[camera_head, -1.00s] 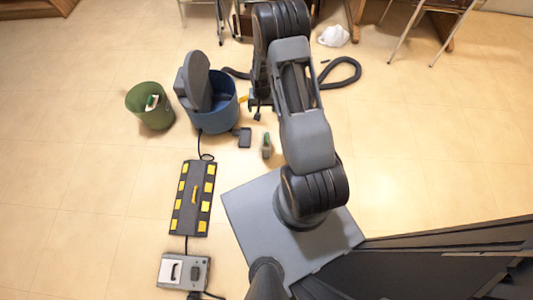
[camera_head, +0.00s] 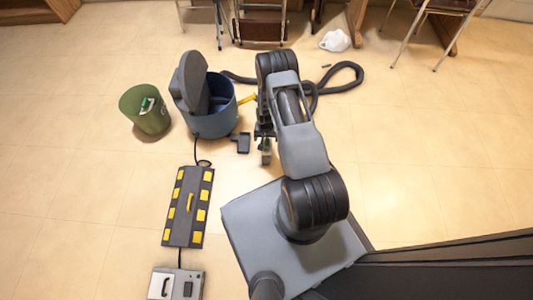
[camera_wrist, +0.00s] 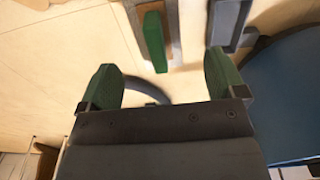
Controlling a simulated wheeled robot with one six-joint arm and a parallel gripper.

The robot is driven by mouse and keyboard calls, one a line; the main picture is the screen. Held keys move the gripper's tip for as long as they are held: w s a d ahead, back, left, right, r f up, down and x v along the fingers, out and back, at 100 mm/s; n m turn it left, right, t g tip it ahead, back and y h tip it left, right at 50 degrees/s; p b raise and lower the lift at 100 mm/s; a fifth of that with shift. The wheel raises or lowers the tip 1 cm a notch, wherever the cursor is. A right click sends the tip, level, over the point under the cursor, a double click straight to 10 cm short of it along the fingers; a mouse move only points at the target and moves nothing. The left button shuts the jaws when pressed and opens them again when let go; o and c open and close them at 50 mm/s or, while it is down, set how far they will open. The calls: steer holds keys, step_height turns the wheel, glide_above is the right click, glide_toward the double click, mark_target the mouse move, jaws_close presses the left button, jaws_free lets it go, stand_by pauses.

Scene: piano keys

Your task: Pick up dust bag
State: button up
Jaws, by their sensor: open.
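A small object with a green strip on a brownish-grey body (camera_head: 266,152), likely the dust bag, is on the floor right of the blue bucket-shaped vacuum (camera_head: 212,122). It also shows at the top middle of the wrist view (camera_wrist: 153,42). My gripper (camera_head: 264,135) is just above or beside this object in the head view and partly covers it. In the wrist view my gripper (camera_wrist: 162,78) has its two green-tipped fingers wide apart with nothing between them. The object lies beyond the fingertips, in line with the gap; I cannot tell the exact distance.
The vacuum's grey lid (camera_head: 194,80) is tilted up. A dark nozzle piece (camera_head: 241,142) lies close left of the object. A green bin (camera_head: 146,112), a striped floor ramp (camera_head: 188,207), a black hose (camera_head: 345,80) and a white bag (camera_head: 335,40) are around.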

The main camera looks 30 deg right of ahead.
mark_target(267, 141)
step_height(267, 141, down, 5)
steer(key=b, duration=0.3)
steer(key=shift+s+f, duration=0.1)
steer(key=shift+c, duration=0.2)
steer(key=c, duration=1.3)
